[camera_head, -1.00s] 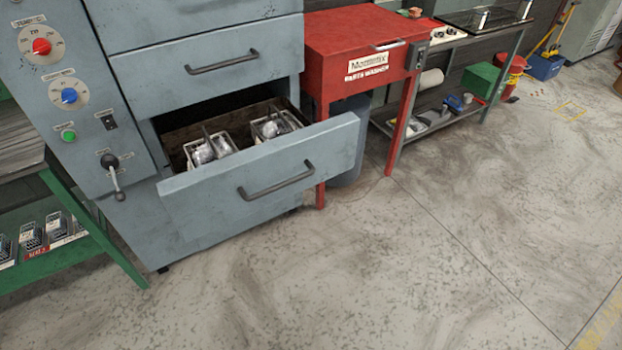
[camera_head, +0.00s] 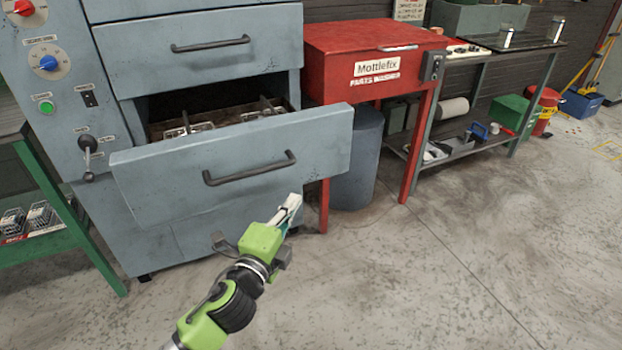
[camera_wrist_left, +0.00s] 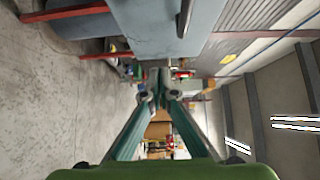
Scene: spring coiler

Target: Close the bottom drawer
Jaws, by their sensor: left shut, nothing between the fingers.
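The bottom drawer (camera_head: 235,165) of the grey-blue cabinet is pulled out, with a dark bar handle (camera_head: 250,168) on its front. Parts in wire baskets (camera_head: 190,130) show inside it. My left gripper (camera_head: 292,203) is in front of the drawer, below and right of the handle, apart from it as far as I can see. Its fingers are shut and empty. In the left wrist view the shut fingertips (camera_wrist_left: 158,88) meet in the middle, and the drawer front (camera_wrist_left: 160,25) is at the top. My right gripper is not in view.
A red parts washer (camera_head: 365,60) stands right of the cabinet, with a grey bin (camera_head: 356,160) under it. A dark shelf bench (camera_head: 470,120) is farther right. A green-framed table (camera_head: 85,235) is at the left. The floor in front is clear.

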